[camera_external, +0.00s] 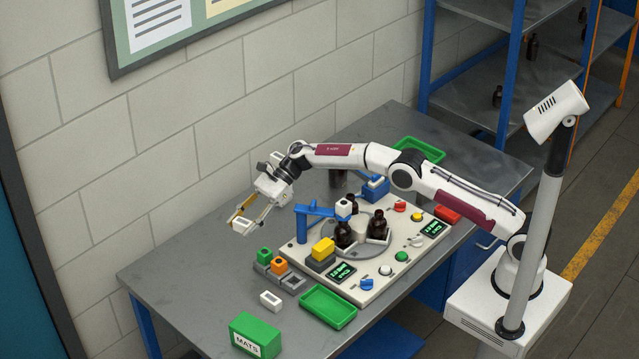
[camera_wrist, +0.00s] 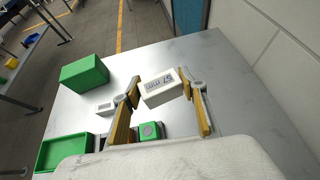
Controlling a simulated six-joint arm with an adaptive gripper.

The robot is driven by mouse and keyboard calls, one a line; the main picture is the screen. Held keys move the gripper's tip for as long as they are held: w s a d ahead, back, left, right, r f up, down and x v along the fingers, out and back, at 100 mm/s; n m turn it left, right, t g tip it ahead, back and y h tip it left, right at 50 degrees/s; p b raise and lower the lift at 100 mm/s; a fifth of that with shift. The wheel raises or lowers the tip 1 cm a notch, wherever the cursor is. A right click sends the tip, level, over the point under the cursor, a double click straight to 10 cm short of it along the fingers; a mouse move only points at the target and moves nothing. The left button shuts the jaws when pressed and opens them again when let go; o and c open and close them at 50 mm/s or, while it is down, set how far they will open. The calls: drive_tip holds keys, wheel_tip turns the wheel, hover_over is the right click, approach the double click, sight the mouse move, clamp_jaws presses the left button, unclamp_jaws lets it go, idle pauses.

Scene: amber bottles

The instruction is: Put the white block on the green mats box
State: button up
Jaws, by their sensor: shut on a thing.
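My gripper (camera_external: 244,214) is shut on a white block (camera_external: 242,226), held in the air above the far left part of the table. In the wrist view the white block (camera_wrist: 162,91) sits between the tips of the yellow-lined fingers, slightly tilted, with dark print on its face. The green mats box (camera_external: 255,337) stands on the table's near left corner area, its white label reading MATS. In the wrist view the green box (camera_wrist: 84,73) is to the left of the held block, apart from it. Its top looks bare.
Another white piece with a dark slot (camera_external: 271,300) lies on the table near the green box. A green tray (camera_external: 328,307), a grey holder with green and orange blocks (camera_external: 278,266) and a panel with bottles (camera_external: 400,265) stand nearby. A wall runs behind the table.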

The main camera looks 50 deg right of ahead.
drive_tip(key=s+a+r+n+g, duration=0.1)
drive_tip(key=s+a+r, duration=0.3)
drive_tip(key=s+a, duration=0.35)
drive_tip(key=s+a+r, duration=0.5)
drive_tip(key=s+a, duration=0.1)
drive_tip(key=a, duration=0.3)
drive_tip(key=m+t, duration=0.4)
hover_over(254, 328)
wheel_tip(254, 328, down, 4)
drive_tip(key=shift+f, duration=0.25)
drive_tip(key=shift+f, duration=3.1)
